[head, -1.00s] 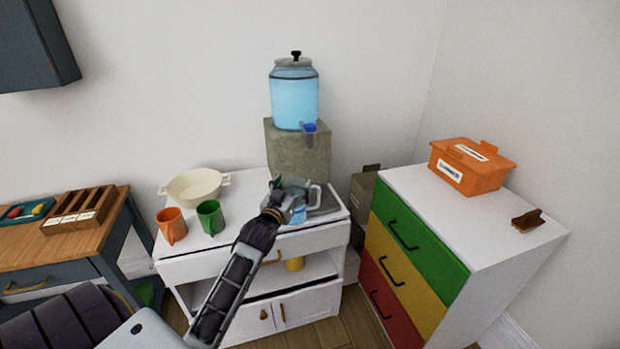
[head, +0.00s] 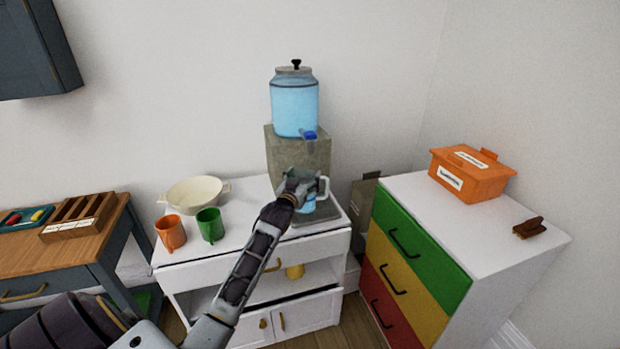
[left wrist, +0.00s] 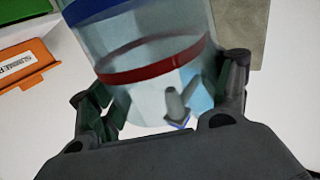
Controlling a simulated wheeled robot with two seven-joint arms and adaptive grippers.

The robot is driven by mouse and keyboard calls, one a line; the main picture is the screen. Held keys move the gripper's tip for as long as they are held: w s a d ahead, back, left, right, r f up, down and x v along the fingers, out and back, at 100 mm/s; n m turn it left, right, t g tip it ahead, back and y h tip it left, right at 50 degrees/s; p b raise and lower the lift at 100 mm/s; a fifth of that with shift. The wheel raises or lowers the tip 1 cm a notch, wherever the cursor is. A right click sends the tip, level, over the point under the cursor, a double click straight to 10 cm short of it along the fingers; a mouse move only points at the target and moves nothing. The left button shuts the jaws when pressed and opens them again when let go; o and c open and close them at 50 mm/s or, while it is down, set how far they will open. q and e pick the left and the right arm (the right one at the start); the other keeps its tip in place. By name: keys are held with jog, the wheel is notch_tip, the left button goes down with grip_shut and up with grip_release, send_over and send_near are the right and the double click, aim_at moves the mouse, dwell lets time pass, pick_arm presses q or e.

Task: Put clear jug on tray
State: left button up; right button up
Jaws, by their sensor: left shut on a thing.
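My left gripper (head: 296,194) is shut on the clear jug (head: 309,205), above the white cart in front of the water dispenser. The jug's handle points right in the head view. In the left wrist view, the jug (left wrist: 165,45) stands between the two fingers (left wrist: 168,95), with a red band and a blue band around it and bluish contents. A flat grey tray-like plate (head: 328,221) lies on the cart under and beside the jug. A teal tray (head: 14,222) with small coloured things lies on the wooden table at far left. My right gripper is not in view.
The blue water dispenser (head: 295,105) stands on a stone block (head: 290,155) behind the jug. An orange mug (head: 170,233), a green mug (head: 209,225) and a cream pot (head: 195,194) stand on the cart's left. A coloured drawer unit (head: 415,240) stands at right.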

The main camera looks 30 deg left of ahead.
aim_at(310, 176)
pick_arm(q)
jog(key=x, duration=0.5)
jog(key=shift+w, duration=0.2)
jog(key=shift+w+a, duration=0.15)
jog(key=shift+w, duration=0.4)
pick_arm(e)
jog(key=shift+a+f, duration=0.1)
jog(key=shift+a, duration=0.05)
pick_arm(q)
jog(key=shift+f+b, duration=0.3)
jog(key=shift+f, duration=1.45)
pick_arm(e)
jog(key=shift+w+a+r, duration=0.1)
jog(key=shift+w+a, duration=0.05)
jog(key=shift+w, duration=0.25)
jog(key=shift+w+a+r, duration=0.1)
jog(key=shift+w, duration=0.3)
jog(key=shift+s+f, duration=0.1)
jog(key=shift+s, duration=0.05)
